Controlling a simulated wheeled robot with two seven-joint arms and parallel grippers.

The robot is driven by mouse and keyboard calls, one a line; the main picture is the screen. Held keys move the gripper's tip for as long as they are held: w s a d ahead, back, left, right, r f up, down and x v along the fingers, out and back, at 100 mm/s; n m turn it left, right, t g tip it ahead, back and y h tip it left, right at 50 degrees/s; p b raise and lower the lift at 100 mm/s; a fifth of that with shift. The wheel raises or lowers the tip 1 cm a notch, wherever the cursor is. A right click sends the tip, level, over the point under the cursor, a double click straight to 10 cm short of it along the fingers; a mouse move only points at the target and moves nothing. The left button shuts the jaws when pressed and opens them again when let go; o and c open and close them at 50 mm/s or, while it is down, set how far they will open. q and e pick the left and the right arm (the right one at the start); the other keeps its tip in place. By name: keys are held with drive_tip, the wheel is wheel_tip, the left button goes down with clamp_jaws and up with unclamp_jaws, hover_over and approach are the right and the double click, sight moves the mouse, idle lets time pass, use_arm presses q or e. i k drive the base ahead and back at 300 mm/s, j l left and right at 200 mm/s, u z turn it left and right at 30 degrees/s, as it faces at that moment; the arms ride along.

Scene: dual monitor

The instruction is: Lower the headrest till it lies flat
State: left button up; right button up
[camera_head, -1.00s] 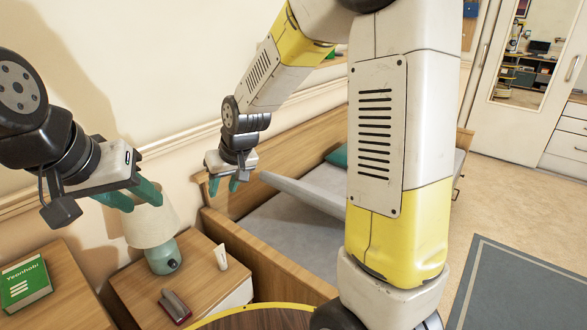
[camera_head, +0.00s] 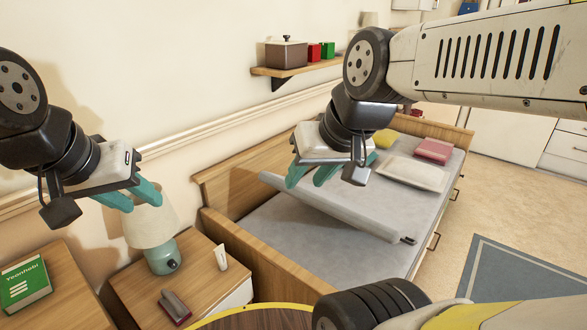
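The headrest (camera_head: 350,212) is a grey padded slab on the bed. It is tilted, with one long edge raised above the grey mattress (camera_head: 315,245). A dark fitting shows at its right end. My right gripper (camera_head: 307,184) hangs over the left part of the headrest, its teal fingers apart with nothing between them. I cannot tell whether the fingertips touch the slab. My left gripper (camera_head: 133,205) is open and empty in front of the lamp's shade, away from the bed.
A teal lamp (camera_head: 162,257), a white tube (camera_head: 221,257) and a dark red-based object (camera_head: 175,306) stand on the bedside table (camera_head: 205,290). A green book (camera_head: 25,286) lies at the left. A pillow (camera_head: 412,173) and pink block (camera_head: 434,150) lie farther along the bed. A wall shelf (camera_head: 300,70) holds boxes.

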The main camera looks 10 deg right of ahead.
sight(384, 229)
drive_tip(key=l+z, duration=0.65)
drive_tip(key=z, duration=0.2)
drive_tip(key=l+z, duration=0.4)
drive_tip(key=j, duration=0.1)
